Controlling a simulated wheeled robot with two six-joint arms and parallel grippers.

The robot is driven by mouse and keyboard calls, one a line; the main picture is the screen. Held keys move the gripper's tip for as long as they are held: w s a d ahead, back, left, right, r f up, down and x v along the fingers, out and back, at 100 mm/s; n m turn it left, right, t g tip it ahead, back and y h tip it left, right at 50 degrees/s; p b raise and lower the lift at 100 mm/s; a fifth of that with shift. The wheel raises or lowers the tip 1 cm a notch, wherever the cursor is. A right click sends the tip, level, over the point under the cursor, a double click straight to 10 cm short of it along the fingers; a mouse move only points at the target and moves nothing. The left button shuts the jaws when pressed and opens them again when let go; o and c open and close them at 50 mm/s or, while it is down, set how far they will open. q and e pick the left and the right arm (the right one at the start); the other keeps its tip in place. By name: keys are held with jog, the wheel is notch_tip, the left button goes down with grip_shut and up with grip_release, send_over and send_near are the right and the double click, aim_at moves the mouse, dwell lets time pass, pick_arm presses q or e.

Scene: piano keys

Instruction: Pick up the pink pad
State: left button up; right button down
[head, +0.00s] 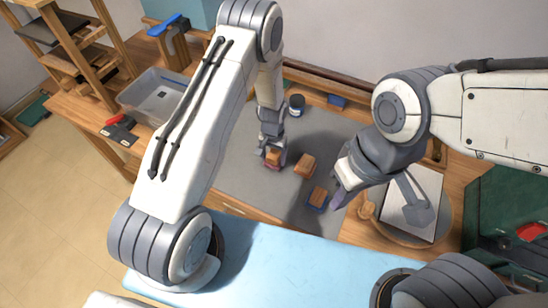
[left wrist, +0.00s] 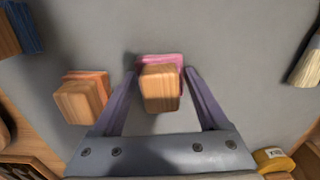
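The pink pad (left wrist: 174,60) has a wooden block handle (left wrist: 161,88) on it and lies on the grey mat. In the left wrist view, my left gripper (left wrist: 161,72) is open, with one purple finger on each side of the pad and block. I cannot tell whether the fingers touch them. In the head view, my left gripper (head: 272,152) points down over the pad (head: 272,167), partly hiding it. My right gripper (head: 338,196) hangs near the blue pad at the right; its fingers are not clear enough to show their opening.
A wooden block on an orange pad (head: 305,165) lies close to the right. Another block on a blue pad (head: 318,198) lies nearer the front. A dark jar (head: 296,105) stands behind. A clear bin (head: 155,95) is at the left. Bare mat (head: 240,165) lies left of the pads.

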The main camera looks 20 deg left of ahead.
aim_at(274, 156)
pick_arm(q)
jog(key=shift+w+r+b, duration=0.1)
jog(key=shift+r+b, duration=0.35)
jog(key=shift+r, duration=0.3)
jog(key=r, duration=0.1)
jog(key=r+b, duration=0.1)
jog(key=shift+d+r, duration=0.2)
jog(key=shift+r, duration=0.15)
jog(key=s+d+r+b, duration=0.3)
jog(key=d+r, duration=0.3)
jog(key=d, duration=0.5)
jog(key=shift+r, duration=0.4)
